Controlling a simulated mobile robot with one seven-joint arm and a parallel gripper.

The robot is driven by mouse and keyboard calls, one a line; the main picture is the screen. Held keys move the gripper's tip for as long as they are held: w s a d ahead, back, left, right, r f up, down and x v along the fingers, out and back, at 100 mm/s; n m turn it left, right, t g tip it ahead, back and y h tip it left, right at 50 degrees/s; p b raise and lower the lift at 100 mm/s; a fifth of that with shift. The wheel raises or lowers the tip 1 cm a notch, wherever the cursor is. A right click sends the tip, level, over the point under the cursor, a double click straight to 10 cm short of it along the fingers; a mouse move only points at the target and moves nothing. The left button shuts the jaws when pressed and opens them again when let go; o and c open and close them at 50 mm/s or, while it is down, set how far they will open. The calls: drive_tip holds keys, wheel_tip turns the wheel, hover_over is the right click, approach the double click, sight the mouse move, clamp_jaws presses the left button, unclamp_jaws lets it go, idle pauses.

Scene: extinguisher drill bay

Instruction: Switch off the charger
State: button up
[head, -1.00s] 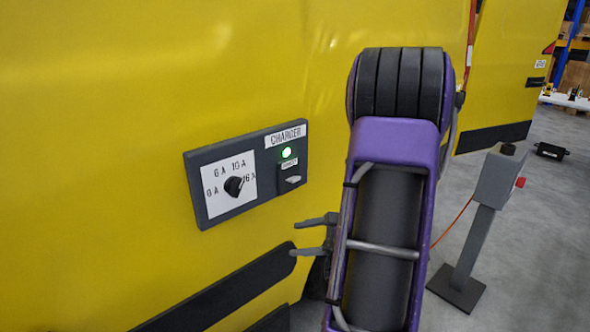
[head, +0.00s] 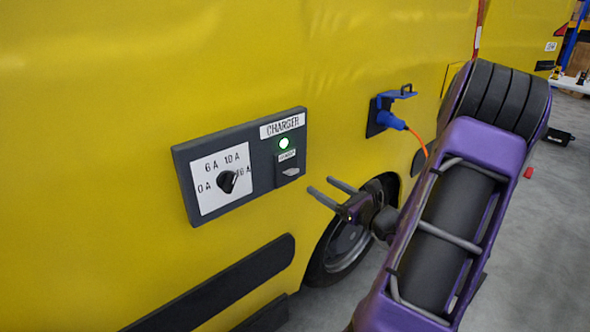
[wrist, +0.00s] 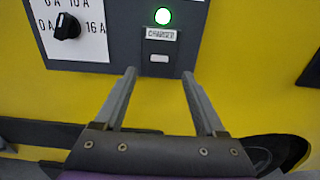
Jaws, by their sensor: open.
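The dark grey charger panel (head: 252,190) is fixed to a yellow vehicle side, left of centre in the head view. It has a black rotary knob (head: 228,181) on a white plate marked 0 A, 6 A, 10 A and 16 A; I cannot tell its exact setting. A green lamp (head: 284,143) is lit, also in the wrist view (wrist: 163,16). Below it are a small label and a pale switch (head: 290,171), seen in the wrist view (wrist: 159,59). My gripper (head: 322,186) is open and empty, right of the panel, its fingertips pointing towards the switch area, apparently short of it.
A blue plug (head: 391,120) with an orange cable sits in a socket on the vehicle, close to my arm. A wheel (head: 345,245) is behind and below my gripper. A black trim strip (head: 215,285) runs below the panel.

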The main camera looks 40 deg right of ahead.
sight(290, 166)
drive_tip(key=w, duration=0.8)
drive_tip(key=w+a, duration=0.1)
drive_tip(key=w, duration=0.2)
drive_tip(key=shift+w, duration=0.4)
drive_tip(key=shift+c, duration=0.3)
